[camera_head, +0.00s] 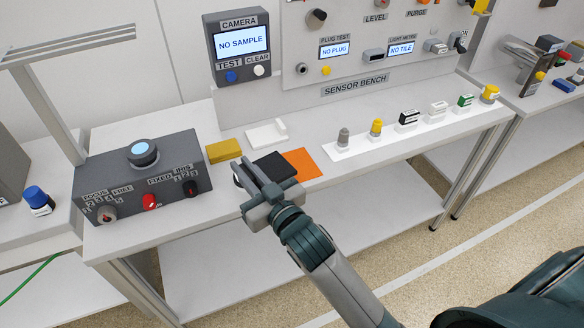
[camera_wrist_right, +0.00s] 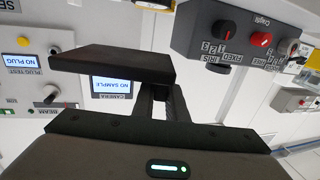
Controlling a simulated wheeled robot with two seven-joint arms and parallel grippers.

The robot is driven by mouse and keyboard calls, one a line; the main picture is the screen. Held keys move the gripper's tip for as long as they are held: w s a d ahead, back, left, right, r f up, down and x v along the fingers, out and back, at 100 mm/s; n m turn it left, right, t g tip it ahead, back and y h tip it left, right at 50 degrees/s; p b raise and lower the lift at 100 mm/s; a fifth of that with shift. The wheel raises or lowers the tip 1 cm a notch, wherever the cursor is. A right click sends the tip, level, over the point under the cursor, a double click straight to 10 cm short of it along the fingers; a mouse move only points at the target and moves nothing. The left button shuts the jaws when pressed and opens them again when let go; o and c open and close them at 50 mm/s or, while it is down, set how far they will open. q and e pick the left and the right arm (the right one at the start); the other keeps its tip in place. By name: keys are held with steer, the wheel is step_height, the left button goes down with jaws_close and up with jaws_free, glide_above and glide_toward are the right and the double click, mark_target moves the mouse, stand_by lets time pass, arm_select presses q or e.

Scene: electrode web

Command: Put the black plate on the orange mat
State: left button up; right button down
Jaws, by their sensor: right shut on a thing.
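The black plate (camera_head: 275,167) is held by my right gripper (camera_head: 258,183) near the front of the bench. The plate also shows in the right wrist view (camera_wrist_right: 115,65), with the right gripper (camera_wrist_right: 157,98) shut on its edge. The orange mat (camera_head: 306,165) lies flat on the bench just right of the plate, and the plate hides its left part in the head view. I cannot tell how high the plate is above the bench. My left gripper is in neither view.
A yellow block (camera_head: 223,150) and a white piece (camera_head: 266,134) lie behind the plate. A grey control box (camera_head: 142,178) stands to the left. Several small plugs and tiles stand on a white strip (camera_head: 448,122) to the right. The bench's front edge is close to the gripper.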

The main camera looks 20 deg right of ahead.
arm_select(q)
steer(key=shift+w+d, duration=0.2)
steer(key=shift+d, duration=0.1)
arm_select(e)
steer(key=d+r+m+h, duration=0.1)
steer(key=d+h, duration=0.3)
steer(key=d, duration=1.4)
steer(key=shift+w+m, duration=0.45)
steer(key=shift+m, duration=0.35)
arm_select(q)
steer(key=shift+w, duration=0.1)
arm_select(e)
steer(key=w+a+f, duration=0.2)
steer(key=w, duration=0.1)
steer(key=w+a+f+p, duration=0.1)
steer(key=w+a+f, duration=0.1)
steer(key=a, duration=0.1)
steer(key=w+a+f, duration=0.2)
steer(key=w, duration=0.1)
steer(key=shift+w+a+f, duration=0.15)
steer(key=shift+w+f, duration=0.15)
steer(key=shift+w+a+f, duration=0.1)
steer(key=shift+w+f, duration=0.05)
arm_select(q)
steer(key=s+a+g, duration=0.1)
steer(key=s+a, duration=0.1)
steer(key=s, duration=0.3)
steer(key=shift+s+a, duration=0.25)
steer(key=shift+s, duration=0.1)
